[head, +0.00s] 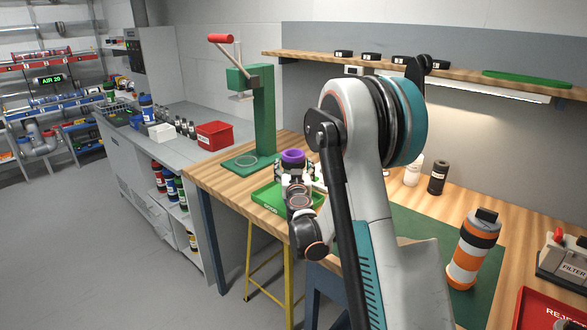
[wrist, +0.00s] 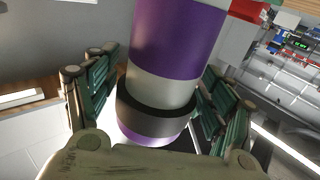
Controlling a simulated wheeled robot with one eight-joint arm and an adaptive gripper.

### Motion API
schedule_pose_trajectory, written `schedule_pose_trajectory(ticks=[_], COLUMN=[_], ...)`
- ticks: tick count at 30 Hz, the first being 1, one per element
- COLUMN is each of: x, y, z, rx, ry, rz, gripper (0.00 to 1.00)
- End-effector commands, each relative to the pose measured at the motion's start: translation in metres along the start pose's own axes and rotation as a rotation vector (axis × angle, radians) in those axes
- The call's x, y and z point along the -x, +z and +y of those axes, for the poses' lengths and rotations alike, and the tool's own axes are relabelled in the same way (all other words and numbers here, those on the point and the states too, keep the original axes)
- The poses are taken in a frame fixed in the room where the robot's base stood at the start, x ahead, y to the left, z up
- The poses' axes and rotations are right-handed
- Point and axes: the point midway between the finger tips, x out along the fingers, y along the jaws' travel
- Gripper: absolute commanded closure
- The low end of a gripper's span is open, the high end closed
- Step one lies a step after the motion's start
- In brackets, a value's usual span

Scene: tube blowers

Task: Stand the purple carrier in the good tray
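The purple carrier (head: 292,156) is a cylinder with purple and pale grey bands and a dark ring, as the wrist view (wrist: 178,40) shows. In the head view its purple top shows above my gripper (head: 294,174), roughly upright. The green finger pads of my gripper (wrist: 160,95) flank the carrier closely on both sides, and it looks shut on it. The good tray (head: 266,199) is green and lies on the wooden bench, below and around the gripper in the head view. My arm hides part of the tray, and whether the carrier's base touches it is hidden.
A green press (head: 263,115) with a red handle stands behind the tray. An orange-and-white carrier (head: 473,250) stands on the green mat (head: 408,222) at right. A red reject tray (head: 535,310) and a filter box (head: 566,262) are at far right. Two bottles (head: 438,178) stand behind.

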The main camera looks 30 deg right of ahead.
Motion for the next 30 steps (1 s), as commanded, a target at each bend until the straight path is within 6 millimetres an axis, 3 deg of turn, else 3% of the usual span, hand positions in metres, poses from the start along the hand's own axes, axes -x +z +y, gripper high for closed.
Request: schedule_pose_trajectory(ticks=[14,30], x=[0.002,0.101], y=[-0.004,-0.004], z=[0.000,-0.001], rx=[0.000,0.000], ry=[0.000,-0.001], rz=[0.000,0.000], gripper=[0.16,0.16])
